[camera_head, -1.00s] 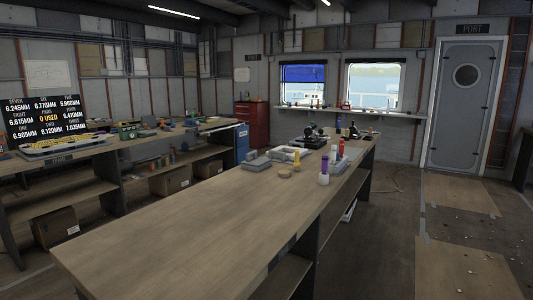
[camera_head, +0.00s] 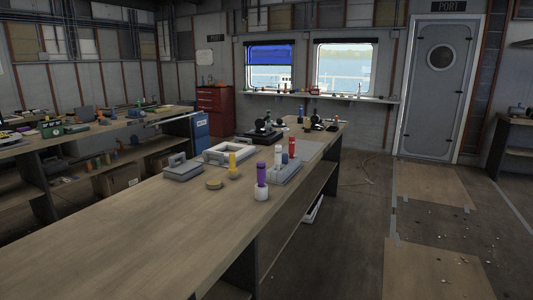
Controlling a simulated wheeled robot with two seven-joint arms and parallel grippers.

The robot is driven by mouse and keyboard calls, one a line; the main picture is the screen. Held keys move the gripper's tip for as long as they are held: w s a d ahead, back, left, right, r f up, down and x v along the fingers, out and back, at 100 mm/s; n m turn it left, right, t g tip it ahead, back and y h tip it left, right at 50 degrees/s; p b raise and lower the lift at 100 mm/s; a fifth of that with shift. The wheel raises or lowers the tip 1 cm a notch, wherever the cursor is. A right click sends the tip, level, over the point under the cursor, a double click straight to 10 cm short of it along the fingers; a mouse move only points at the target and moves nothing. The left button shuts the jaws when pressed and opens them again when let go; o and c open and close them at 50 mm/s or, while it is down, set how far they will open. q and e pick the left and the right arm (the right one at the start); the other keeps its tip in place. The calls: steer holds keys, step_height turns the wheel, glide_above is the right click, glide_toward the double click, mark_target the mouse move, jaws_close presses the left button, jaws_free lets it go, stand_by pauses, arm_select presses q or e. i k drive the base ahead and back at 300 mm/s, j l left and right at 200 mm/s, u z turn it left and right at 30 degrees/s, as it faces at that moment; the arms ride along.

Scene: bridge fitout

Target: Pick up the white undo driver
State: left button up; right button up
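A white upright driver-like tool (camera_head: 278,156) stands in a grey holder block (camera_head: 287,174) on the long wooden bench (camera_head: 130,238). A red upright tool (camera_head: 292,147) and a short blue one (camera_head: 285,158) stand beside it. A purple tool (camera_head: 261,174) stands upright in a small white cup (camera_head: 261,192) in front of the block. A yellow tool (camera_head: 232,162) stands to the left. Labels are too small to read. Neither of my grippers is in view.
A round tan disc (camera_head: 213,184), a grey lidded case (camera_head: 183,168) and a pale tray (camera_head: 229,152) lie left of the tools. Dark equipment (camera_head: 262,131) stands behind. The near bench top is clear. Open floor with plywood sheets (camera_head: 435,260) lies to the right.

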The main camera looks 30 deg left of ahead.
mark_target(278, 148)
steer(key=i+u, duration=0.1)
steer(key=i, duration=0.6)
steer(key=i+l, duration=0.1)
steer(key=i, duration=0.6)
steer(key=i+u, duration=0.25)
steer(key=u, duration=0.2)
steer(key=i+l+u, duration=0.2)
steer(key=u, duration=0.25)
steer(key=i+l+u, duration=0.25)
steer(key=u, duration=0.2)
steer(key=i+l+u, duration=0.25)
steer(key=u, duration=0.2)
steer(key=i+l+u, duration=0.1)
steer(key=l+u, duration=0.35)
